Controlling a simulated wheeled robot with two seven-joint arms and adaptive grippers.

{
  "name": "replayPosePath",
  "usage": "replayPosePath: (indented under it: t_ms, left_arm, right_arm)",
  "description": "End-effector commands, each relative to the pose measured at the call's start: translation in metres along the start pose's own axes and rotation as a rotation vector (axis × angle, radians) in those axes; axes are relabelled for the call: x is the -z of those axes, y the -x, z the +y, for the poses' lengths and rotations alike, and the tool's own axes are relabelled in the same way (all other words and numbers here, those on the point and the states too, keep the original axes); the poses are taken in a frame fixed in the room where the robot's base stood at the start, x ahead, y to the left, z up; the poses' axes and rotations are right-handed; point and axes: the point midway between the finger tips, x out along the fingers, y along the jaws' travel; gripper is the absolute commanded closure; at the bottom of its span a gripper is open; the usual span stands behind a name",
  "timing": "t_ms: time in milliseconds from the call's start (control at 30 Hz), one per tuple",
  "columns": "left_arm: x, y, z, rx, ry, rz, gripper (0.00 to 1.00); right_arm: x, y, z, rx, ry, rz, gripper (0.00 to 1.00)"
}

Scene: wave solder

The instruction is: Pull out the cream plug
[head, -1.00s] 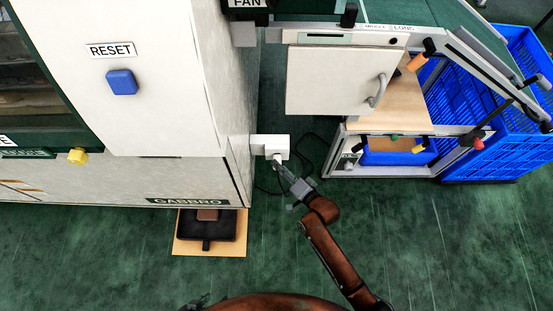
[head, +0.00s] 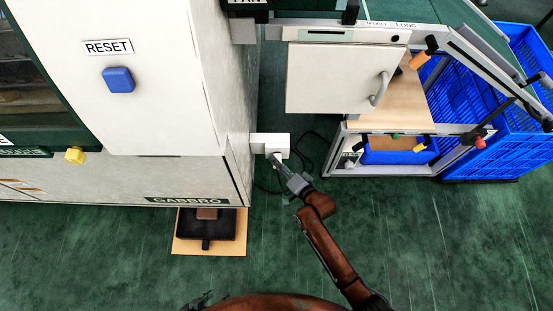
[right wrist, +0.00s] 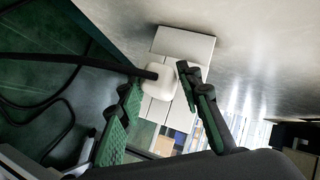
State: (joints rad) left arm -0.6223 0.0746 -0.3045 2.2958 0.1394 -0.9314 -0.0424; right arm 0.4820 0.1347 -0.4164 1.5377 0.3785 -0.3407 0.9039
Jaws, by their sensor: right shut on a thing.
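The cream plug (right wrist: 158,84) is a rounded block with a black cable, in the right wrist view. It is at the face of a white socket box (right wrist: 185,48), which also shows in the head view (head: 270,142) on the side of the machine. I cannot tell whether there is a gap between plug and box. My right gripper (right wrist: 160,106) is shut on the plug, one green-padded finger on each side. In the head view it reaches up to the box (head: 276,160) and hides most of the plug. A small dark part of my left gripper (head: 197,301) shows at the bottom edge.
The large machine cabinet (head: 150,170) with a blue button (head: 118,80) stands left. A grey door with a handle (head: 335,80) and a framed stand with blue crates (head: 480,150) are right. A loose black cable (right wrist: 60,120) hangs beside the gripper.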

Motion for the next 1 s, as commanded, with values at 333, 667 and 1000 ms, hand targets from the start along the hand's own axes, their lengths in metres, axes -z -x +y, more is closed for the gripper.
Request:
replayPosePath:
  t_ms: [333,667,1000]
  left_arm:
    - [-0.0002,0.0000,-0.0002,0.000,0.000,-0.001,0.60]
    - [0.0001,0.0019,-0.0008,0.002,0.000,-0.001,0.60]
    - [0.0042,0.0059,0.0007,0.001,-0.002,0.007,0.60]
  right_arm:
    - [-0.0002,0.0002,0.0010,-0.002,0.000,0.000,1.00]
    - [-0.0010,0.0016,0.0004,-0.001,0.000,0.000,1.00]
    - [-0.0056,0.0067,0.0004,-0.001,-0.001,-0.001,1.00]
